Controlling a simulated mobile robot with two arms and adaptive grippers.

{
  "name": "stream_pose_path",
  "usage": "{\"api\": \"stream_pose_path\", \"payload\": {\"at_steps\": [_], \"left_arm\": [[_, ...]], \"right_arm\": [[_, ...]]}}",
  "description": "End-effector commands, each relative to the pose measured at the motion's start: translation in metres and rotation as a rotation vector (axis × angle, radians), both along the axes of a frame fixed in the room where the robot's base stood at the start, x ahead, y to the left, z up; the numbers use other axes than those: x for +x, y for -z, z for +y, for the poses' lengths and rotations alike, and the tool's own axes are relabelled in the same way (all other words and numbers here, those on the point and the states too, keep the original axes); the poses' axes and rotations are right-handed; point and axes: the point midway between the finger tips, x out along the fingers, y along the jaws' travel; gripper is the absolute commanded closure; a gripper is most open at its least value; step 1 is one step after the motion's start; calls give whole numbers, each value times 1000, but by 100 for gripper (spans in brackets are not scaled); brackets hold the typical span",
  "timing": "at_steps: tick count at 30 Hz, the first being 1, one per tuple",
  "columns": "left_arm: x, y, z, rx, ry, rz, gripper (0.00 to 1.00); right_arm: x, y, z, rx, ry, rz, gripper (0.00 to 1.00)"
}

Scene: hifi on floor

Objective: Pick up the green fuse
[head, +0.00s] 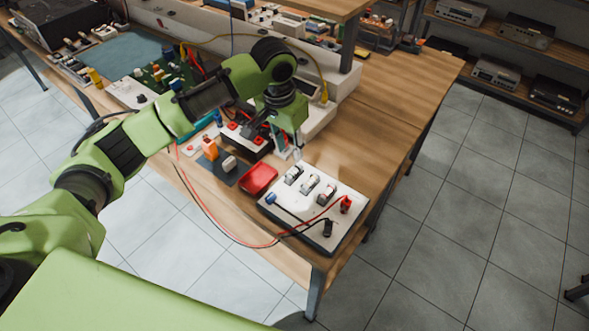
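I cannot make out a green fuse; it is too small to tell or hidden. A white panel (318,222) lies at the near right corner of the wooden bench, with several small clear-and-metal parts (309,186) in a row on it. A small red tray (258,179) sits just left of the panel. My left gripper (297,154) points down over the bench, just beyond the panel's far edge and to the upper right of the red tray. Its fingers are small and partly hidden, so I cannot tell whether they are open or shut. My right gripper is not in view.
Red and black leads (236,238) loop from the panel over the bench's front edge. An orange block (210,149) and a black box with red terminals (245,139) stand behind the tray. Bench top (390,110) at the right is mostly clear. Shelves with devices (495,73) stand far right.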

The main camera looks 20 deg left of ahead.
Motion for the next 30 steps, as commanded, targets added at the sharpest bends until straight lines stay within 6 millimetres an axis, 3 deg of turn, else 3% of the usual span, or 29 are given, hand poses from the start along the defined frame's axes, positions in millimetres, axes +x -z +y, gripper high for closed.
{"api": "stream_pose_path", "payload": {"at_steps": [3,11,21,29,30], "left_arm": [[2,21,-2,0,1,2,70],[6,41,-3,0,2,0,70],[11,85,-7,0,3,-2,70],[12,89,-7,1,3,-2,70],[12,89,-7,1,3,-2,78]], "right_arm": [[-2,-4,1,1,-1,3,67],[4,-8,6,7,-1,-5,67],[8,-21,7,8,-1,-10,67],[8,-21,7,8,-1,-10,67],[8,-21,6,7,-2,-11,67]]}}
